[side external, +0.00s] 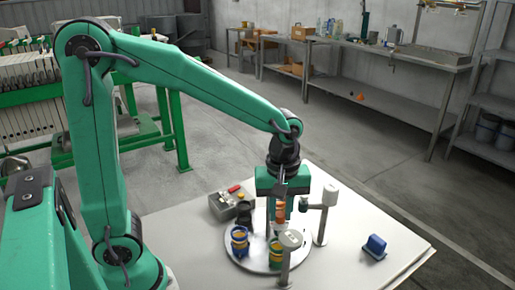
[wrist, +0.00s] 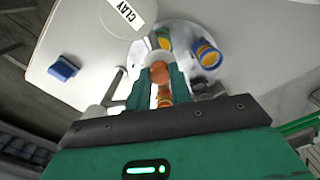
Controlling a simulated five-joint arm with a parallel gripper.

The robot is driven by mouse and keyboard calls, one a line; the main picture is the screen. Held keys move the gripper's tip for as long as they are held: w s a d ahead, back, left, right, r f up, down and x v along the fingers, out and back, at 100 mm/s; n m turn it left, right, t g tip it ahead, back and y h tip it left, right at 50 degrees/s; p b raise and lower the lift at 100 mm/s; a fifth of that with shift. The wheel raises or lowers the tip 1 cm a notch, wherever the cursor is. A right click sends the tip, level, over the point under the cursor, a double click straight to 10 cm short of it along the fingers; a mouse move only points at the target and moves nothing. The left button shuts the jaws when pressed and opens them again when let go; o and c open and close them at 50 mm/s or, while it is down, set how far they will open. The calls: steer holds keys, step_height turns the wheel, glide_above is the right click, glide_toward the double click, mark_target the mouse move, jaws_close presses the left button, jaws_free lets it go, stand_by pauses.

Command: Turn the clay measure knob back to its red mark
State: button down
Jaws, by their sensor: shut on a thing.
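My gripper (side external: 281,205) points down over the round plate, with its green fingers shut on an orange, ringed object (side external: 281,210). In the wrist view the orange object (wrist: 161,85) shows between the two fingers. A white head lettered CLAY (wrist: 124,14) fills the top of the wrist view. In the side view two white heads on posts stand close to my gripper, one to its right (side external: 330,196) and one in front (side external: 290,239); I cannot tell there which reads CLAY. I can make out neither the measure knob nor a red mark on it.
A grey box (side external: 222,207) with a red part stands behind left. A blue block (side external: 375,246) lies at right; the white table (side external: 345,262) is clear around it.

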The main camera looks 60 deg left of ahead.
mark_target(279, 214)
steer(key=n, duration=0.4)
steer(key=shift+n, duration=0.3)
steer(key=shift+r+n, duration=0.1)
steer(key=shift+n, duration=1.9)
steer(key=c, duration=1.3)
jaws_free()
steer(key=shift+o, duration=0.2)
steer(key=shift+r, duration=3.85)
steer(key=shift+s, duration=0.1)
